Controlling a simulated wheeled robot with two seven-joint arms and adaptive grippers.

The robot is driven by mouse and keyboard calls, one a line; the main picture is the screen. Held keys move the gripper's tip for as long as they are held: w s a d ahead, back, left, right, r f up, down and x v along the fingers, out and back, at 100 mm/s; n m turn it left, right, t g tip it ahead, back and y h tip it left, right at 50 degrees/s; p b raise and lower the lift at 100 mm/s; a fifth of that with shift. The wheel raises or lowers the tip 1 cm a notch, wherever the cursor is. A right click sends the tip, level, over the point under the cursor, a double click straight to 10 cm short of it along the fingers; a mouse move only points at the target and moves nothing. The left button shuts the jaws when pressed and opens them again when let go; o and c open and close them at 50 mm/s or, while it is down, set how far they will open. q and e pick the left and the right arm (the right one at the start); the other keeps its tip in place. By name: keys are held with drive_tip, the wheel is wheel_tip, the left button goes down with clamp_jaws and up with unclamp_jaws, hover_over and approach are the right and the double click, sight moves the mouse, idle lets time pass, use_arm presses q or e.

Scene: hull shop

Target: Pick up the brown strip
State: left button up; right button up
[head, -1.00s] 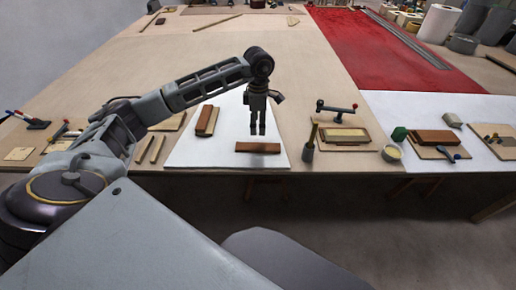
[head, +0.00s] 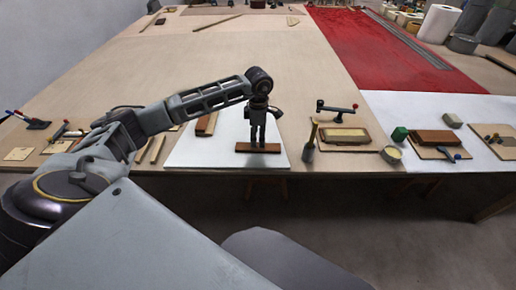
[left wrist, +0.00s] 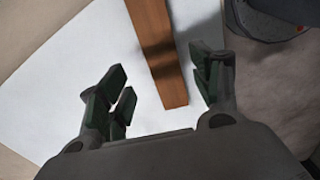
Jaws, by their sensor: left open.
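The brown strip (head: 243,148) lies flat on the white sheet (head: 190,157) near the table's front edge. In the head view my left gripper (head: 258,143) points down right at the strip and hides part of its middle. In the left wrist view the gripper (left wrist: 162,92) is open, and the brown strip (left wrist: 158,45) runs between its two fingers without visible contact. The strip's upper end leaves that picture. My right gripper is not in view.
A brush-like tool (head: 310,136) stands to the right, beside another board with a block (head: 345,135).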

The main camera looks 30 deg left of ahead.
sight(258, 146)
use_arm(q)
drive_tip(key=shift+s+f, duration=0.15)
drive_tip(key=shift+f, duration=2.3)
drive_tip(key=c, duration=1.1)
drive_tip(key=shift+c, duration=0.2)
drive_tip(key=shift+r, duration=0.1)
wheel_tip(258, 146, up, 10)
